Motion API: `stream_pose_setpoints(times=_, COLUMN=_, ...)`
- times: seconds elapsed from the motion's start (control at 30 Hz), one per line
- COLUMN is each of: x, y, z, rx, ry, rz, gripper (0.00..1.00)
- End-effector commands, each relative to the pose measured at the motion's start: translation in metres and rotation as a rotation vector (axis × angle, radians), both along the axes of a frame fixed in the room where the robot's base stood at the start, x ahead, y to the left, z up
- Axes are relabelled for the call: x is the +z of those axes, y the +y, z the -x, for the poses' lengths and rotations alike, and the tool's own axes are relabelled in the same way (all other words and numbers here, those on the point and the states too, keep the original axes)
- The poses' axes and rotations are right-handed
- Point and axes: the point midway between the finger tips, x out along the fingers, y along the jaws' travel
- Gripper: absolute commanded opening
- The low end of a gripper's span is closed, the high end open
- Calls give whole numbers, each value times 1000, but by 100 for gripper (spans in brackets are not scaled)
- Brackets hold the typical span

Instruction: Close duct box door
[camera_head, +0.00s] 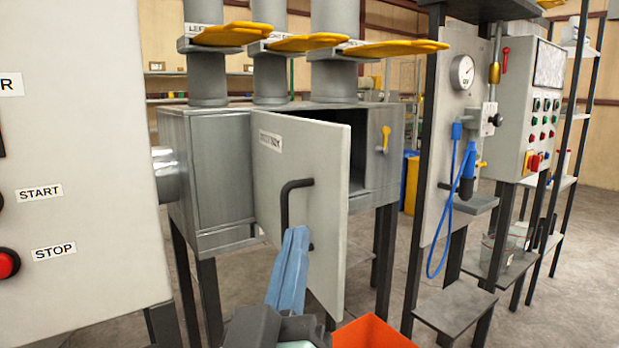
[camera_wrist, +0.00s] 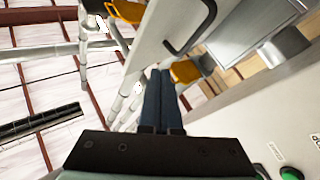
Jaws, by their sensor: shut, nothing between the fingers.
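The duct box (camera_head: 224,160) is a grey metal cabinet on dark legs, below several round ducts. Its door (camera_head: 275,185) stands ajar, swung out toward me, and the dark inside shows at its right edge. The door has a black bar handle (camera_head: 286,205). In the head view my gripper (camera_head: 297,235), with blue fingers, is in front of the door's lower part, overlapping the handle's lower end; I cannot tell if it touches. In the wrist view the shut fingers (camera_wrist: 161,75) point toward the door (camera_wrist: 165,30), just below the handle (camera_wrist: 195,30). My gripper holds nothing.
A panel with START and STOP labels (camera_head: 80,150) fills the left. Yellow-handled duct gates (camera_head: 300,42) stick out above the box. An orange bin (camera_head: 372,333) is at the bottom. A gauge stand with a blue hose (camera_head: 460,150) and a button cabinet (camera_head: 530,110) stand on the right.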

Motion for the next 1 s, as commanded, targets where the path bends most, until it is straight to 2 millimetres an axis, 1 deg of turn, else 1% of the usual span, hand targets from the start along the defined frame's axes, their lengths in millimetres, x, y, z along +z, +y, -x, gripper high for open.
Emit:
stream_pose_setpoints(times=0.03, x=10, y=-1, z=-5, rx=-39, ry=56, rz=40, gripper=0)
stream_pose_setpoints(times=0.2, x=-3, y=-4, z=-12, rx=-162, ry=213, rz=193, gripper=0)
stream_pose_setpoints(times=0.37, x=-14, y=-2, z=-8, rx=-254, ry=352, rz=351, gripper=0)
stream_pose_setpoints(times=0.57, x=-20, y=9, z=7, rx=-338, ry=507, rz=567, gripper=0)
stream_pose_setpoints(times=0.7, x=-20, y=21, z=24, rx=-374, ry=599, rz=724, gripper=0)
stream_pose_setpoints(times=0.9, x=-19, y=40, z=46, rx=-396, ry=679, rz=900, gripper=0)
stream_pose_setpoints(times=1.0, x=-20, y=46, z=52, rx=-400, ry=696, rz=948, gripper=0)
